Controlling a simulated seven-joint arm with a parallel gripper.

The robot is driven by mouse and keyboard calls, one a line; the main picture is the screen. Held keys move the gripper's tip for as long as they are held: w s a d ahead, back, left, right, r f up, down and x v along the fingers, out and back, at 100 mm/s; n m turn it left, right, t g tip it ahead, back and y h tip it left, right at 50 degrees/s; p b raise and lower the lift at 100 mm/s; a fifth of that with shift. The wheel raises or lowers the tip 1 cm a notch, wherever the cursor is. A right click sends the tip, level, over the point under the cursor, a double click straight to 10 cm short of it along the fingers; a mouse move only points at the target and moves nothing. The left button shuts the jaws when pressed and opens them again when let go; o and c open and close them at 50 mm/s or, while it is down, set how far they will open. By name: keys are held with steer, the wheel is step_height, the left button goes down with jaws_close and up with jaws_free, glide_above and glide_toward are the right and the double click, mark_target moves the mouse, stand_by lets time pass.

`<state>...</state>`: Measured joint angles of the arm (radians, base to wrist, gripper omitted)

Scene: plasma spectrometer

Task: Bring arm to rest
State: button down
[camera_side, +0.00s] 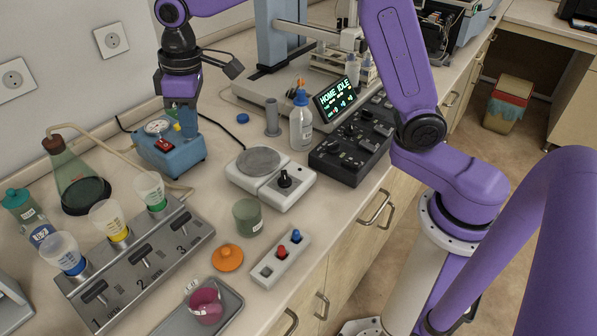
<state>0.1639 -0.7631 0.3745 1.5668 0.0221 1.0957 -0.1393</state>
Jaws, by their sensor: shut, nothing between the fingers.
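My gripper (178,103) hangs from my purple arm at the upper left, pointing down. It is shut and empty, close above or in front of the small blue pump (177,152) with a round gauge and a red switch. I cannot tell whether the fingertips touch the pump.
A hot plate (283,188), a white bottle with blue cap (301,125) and a black control box reading "HOME IDLE" (337,96) stand right of the pump. A filter manifold (150,262) with three cups, a flask (80,180) and a tray (226,309) are nearer.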

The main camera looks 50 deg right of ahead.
steer(key=s+d+f+n, duration=0.1)
steer(key=s+d, duration=0.4)
steer(key=s, duration=0.5)
steer(key=s+d+f+n, duration=0.1)
steer(key=s+d, duration=0.4)
steer(key=s, duration=0.5)
steer(key=s+d+f+n, duration=0.2)
steer(key=s+d, duration=0.4)
steer(key=s, duration=0.4)
steer(key=shift+s+g, duration=0.3)
steer(key=shift+s, duration=0.05)
